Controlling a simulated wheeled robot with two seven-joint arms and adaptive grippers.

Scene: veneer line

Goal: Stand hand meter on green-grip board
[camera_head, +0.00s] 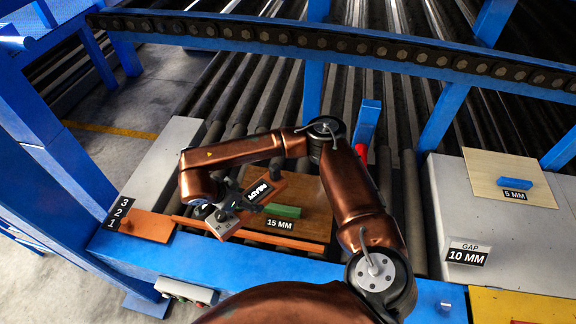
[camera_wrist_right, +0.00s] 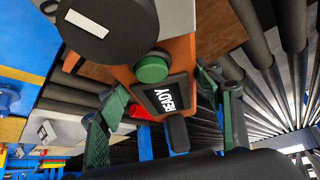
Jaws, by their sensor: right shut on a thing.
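The hand meter (camera_head: 264,187) has an orange-brown body, a dark READY screen and a grey end block. My right gripper (camera_head: 230,196) is shut on it. In the right wrist view the meter (camera_wrist_right: 184,58) shows its READY screen and a green button between the green fingers of my right gripper (camera_wrist_right: 165,95). The green-grip board (camera_head: 316,200) is brown, with a green grip (camera_head: 282,211) and a 15 MM label. The meter is over the board's left part, tilted in the picture. I cannot tell whether it touches the board. My left gripper is out of view.
A pale board (camera_head: 494,166) with a blue grip and a 5 MM label lies on a grey block marked GAP 10 MM (camera_head: 467,254) at right. An orange block (camera_head: 148,226) with a 3 2 1 label is at left. Rollers and a blue frame rail (camera_head: 330,42) are behind.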

